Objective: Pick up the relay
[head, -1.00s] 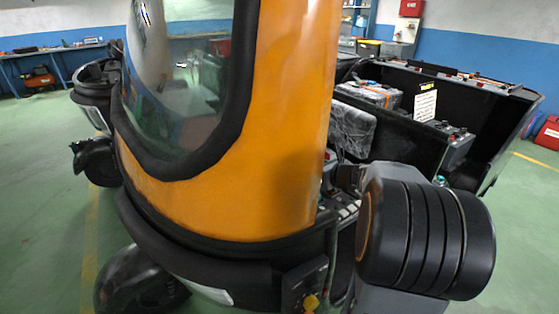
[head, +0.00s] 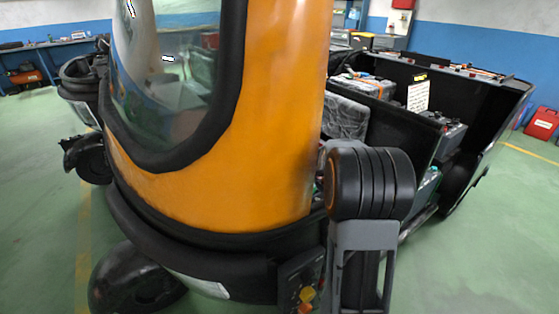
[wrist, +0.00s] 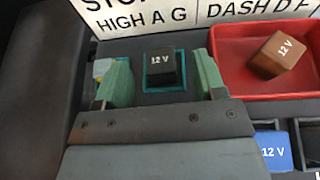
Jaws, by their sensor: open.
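In the wrist view, a black relay (wrist: 161,66) marked "12 V" sits upright in a teal-edged square spot. My gripper (wrist: 160,76) is open, with one green finger to the left of this relay and one to its right. Gaps show between the fingers and the relay. A brown relay (wrist: 277,55) marked "12 V" lies tilted in a red tray (wrist: 233,45) to the right. A blue relay (wrist: 272,151) marked "12 V" is at the lower right. In the head view my gripper and the relays are hidden.
A white lettered label (wrist: 185,14) runs behind the black relay. A dark slot (wrist: 309,140) is beside the blue relay. In the head view, the orange rickshaw (head: 270,130) stands close on the left, and green floor (head: 490,240) is clear at right.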

